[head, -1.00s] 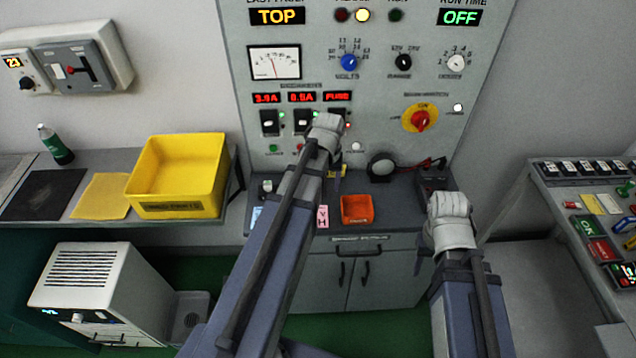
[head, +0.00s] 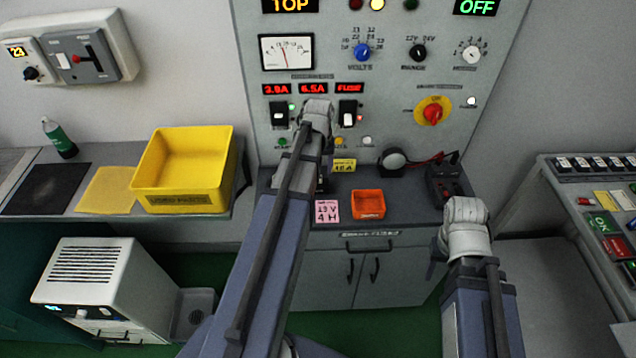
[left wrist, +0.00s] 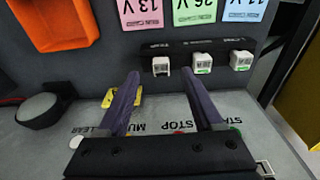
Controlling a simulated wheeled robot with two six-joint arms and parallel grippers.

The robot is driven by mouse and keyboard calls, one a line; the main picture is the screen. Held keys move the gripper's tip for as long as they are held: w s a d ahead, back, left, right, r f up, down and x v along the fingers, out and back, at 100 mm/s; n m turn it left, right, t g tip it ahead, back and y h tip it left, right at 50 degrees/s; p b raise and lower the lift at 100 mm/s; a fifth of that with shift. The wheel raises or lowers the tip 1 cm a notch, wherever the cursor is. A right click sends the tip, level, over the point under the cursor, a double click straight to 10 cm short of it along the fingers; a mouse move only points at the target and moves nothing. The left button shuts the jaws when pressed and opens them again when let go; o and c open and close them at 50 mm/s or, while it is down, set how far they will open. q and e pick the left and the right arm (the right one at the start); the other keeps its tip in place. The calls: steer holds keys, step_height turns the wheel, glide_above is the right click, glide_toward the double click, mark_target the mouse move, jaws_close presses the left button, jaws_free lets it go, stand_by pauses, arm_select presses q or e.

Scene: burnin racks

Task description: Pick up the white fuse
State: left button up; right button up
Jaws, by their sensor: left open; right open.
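Three small whitish blocks stand in a row on a black strip in the left wrist view: the left one (left wrist: 160,66), the middle one (left wrist: 202,63) and the right one (left wrist: 241,60). Green shows on the middle and right ones; I cannot tell which is the white fuse. My left gripper (left wrist: 163,98) is open and empty, its fingers pointing towards the strip, apart from the blocks. In the head view my left arm hides the blocks and most of this gripper. My right gripper (head: 432,270) is open, low in front of the bench's right end, largely hidden by its wrist.
The control panel (head: 300,90) rises behind the bench. An orange bin (head: 368,204), a pink card (head: 326,211) and a black device (head: 445,186) are on the bench. A yellow bin (head: 183,200) stands on the left shelf. Bare bench top shows right of the orange bin.

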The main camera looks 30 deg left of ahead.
arm_select(q)
steer(key=shift+w+a+f+b, duration=0.15)
steer(key=shift+w+f+b, duration=0.05)
steer(key=shift+f+b, duration=0.65)
steer(key=shift+w+a+f+b, duration=0.1)
steer(key=shift+w+f+b, duration=0.05)
steer(key=shift+f+b, duration=0.7)
steer(key=shift+w+a+f+b, duration=0.15)
steer(key=shift+w+f+b, duration=0.05)
steer(key=shift+f+b, duration=0.65)
steer(key=shift+r, duration=0.1)
jaws_close()
